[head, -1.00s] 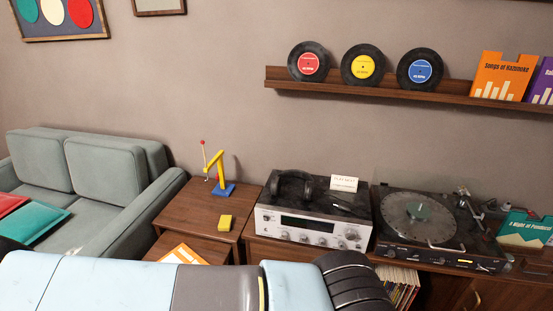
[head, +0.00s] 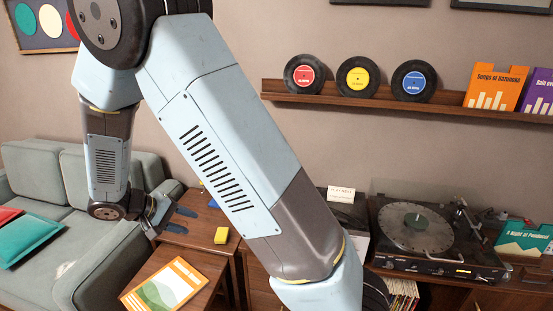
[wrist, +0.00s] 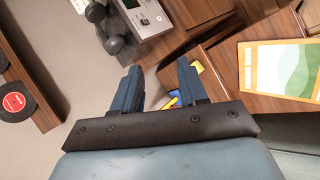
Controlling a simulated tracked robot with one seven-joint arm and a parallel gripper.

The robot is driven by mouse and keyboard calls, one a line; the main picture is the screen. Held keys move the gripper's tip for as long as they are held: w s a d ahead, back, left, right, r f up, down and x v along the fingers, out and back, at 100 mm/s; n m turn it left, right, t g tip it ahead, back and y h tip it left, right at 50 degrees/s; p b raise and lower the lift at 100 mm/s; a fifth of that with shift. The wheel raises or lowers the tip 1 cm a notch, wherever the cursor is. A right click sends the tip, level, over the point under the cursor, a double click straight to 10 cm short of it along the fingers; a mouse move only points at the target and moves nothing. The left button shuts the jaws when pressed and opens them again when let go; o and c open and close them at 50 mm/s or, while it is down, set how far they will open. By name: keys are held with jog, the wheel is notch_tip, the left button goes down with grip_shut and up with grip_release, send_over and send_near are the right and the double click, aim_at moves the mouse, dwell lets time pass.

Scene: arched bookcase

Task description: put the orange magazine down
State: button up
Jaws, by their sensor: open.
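The orange magazine (head: 165,287), with an orange border and a green and white cover, lies flat on the low wooden table (head: 206,264) beside the sofa. It also shows at the right of the wrist view (wrist: 283,70). My gripper (head: 183,220) is open and empty, above and behind the magazine in the head view, close to the sofa arm and the taller side table. In the wrist view its two fingers (wrist: 158,70) stand apart with nothing between them, and the magazine is to their right, clear of them.
A blue and yellow object (wrist: 178,100) shows partly behind the fingers. A turntable (head: 419,228) stands on the right cabinet. The sofa (head: 128,262) is at left. My arm hides most of the receiver.

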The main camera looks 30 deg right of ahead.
jog(key=s+d+r+m+y, duration=0.1)
jog(key=s+d+r+y, duration=0.25)
jog(key=d+r, duration=0.35)
jog(key=s+d+r+m+y, duration=0.15)
jog(key=s+d+r, duration=0.3)
jog(key=r, duration=0.45)
jog(key=s+d+r+t+y, duration=0.2)
jog(key=s+d+r, duration=0.1)
jog(key=s, duration=0.3)
jog(key=s+d+r+t+y, duration=0.2)
jog(key=s+d+r, duration=0.1)
jog(key=s+r, duration=0.3)
jog(key=shift+s, duration=0.7)
jog(key=shift+d, duration=0.1)
